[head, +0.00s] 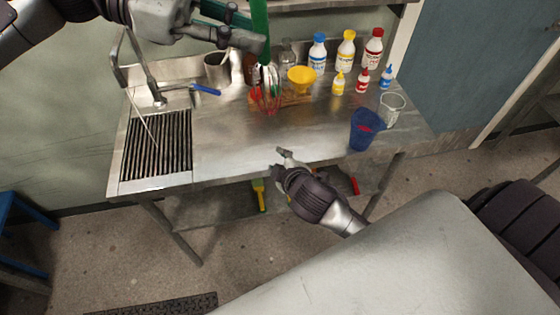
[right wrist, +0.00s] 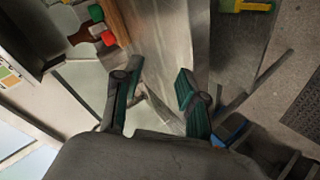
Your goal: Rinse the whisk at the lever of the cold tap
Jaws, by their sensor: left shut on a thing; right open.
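My left gripper (head: 256,32), high in the head view, is shut on the green handle of the whisk (head: 260,15). The whisk hangs down, its red wire head in front of the bottles at the back of the steel counter. The tap (head: 158,98) stands behind the grated drain at left. A blue lever (head: 205,89) lies right of its base, left of the whisk. A thin slanted line crosses the grate; I cannot tell whether it is water. My right gripper (head: 281,162) is open and empty by the counter's front edge; its spread fingers also show in the right wrist view (right wrist: 152,88).
A yellow bowl (head: 301,76), several capped bottles (head: 346,50) and a metal jug (head: 216,66) stand at the back. A blue cup (head: 364,131) and a clear beaker (head: 393,108) stand at right. The counter's middle front (head: 250,145) is clear.

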